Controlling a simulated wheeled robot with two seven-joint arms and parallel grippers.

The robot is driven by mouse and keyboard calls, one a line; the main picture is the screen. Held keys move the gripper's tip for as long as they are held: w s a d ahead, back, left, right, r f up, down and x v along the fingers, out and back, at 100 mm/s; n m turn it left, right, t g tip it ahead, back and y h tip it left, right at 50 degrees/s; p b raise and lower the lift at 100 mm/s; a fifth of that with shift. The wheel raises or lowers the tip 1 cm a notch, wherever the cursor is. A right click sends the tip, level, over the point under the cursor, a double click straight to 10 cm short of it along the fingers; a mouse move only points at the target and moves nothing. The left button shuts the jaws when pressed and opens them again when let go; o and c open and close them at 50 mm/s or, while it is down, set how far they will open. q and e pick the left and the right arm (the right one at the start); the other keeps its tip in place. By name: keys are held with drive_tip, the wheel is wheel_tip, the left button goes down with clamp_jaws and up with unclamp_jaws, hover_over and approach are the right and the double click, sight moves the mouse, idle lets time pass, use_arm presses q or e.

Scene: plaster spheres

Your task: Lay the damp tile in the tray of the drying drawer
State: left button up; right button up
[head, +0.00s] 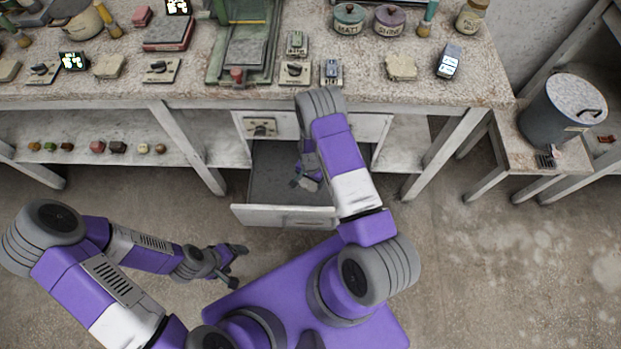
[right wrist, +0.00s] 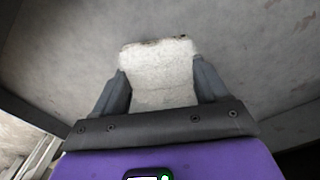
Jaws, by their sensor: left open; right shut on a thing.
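The drying drawer (head: 262,216) is pulled out below the bench, and its grey tray (head: 270,172) shows inside. My right gripper (head: 308,182) reaches down into the open drawer. In the right wrist view it is shut on a pale, rough-edged tile (right wrist: 160,72), with a dark finger on each side. A grey surface lies beyond the tile; I cannot tell whether the tile touches it. In the head view my arm and gripper largely hide the tile. My left gripper (head: 238,265) is open and empty, in front of the drawer to the left.
The bench top (head: 390,90) above holds switches, pots and a green press (head: 246,50). Small coloured pieces lie on the lower shelf (head: 80,165) at left. A grey lidded bin (head: 560,112) stands on a side table at right. The floor right of the drawer is clear.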

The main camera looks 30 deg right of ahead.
drive_tip(key=shift+f, duration=0.25)
drive_tip(key=o, duration=1.1)
drive_tip(key=shift+r+p, duration=1.4)
drive_tip(key=shift+r, duration=0.6)
